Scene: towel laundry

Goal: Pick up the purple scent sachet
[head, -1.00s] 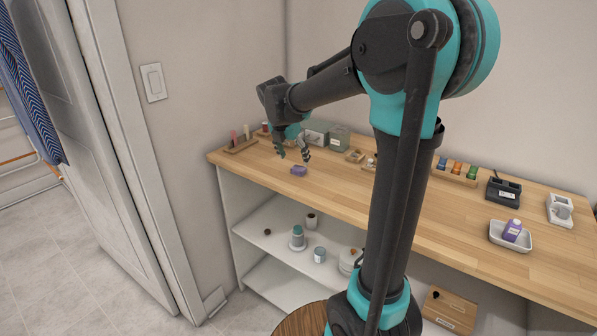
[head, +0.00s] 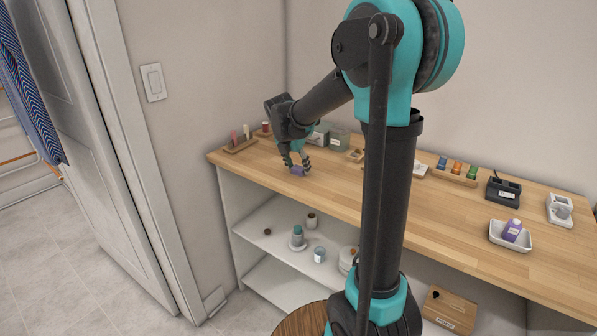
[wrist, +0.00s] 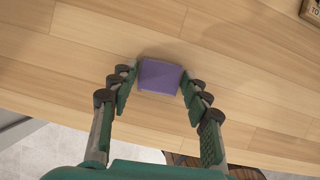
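The purple scent sachet (head: 297,171) lies on the wooden counter near its front edge, toward the left end. In the wrist view the sachet (wrist: 160,76) sits flat between the fingertips, toward their far side. My gripper (head: 295,163) is low over the counter, right at the sachet. In the wrist view my gripper (wrist: 157,84) is open, with one finger on each side of the sachet. A narrow gap shows on the left; on the right the fingertip is very close, and I cannot tell if it touches.
On the counter (head: 410,212), a wooden holder with pegs (head: 240,144) stands at the left end and grey-green boxes (head: 338,138) stand behind the gripper. A rack of coloured bottles (head: 455,172) and a white tray with a purple bottle (head: 497,240) are farther right. The counter's middle is clear.

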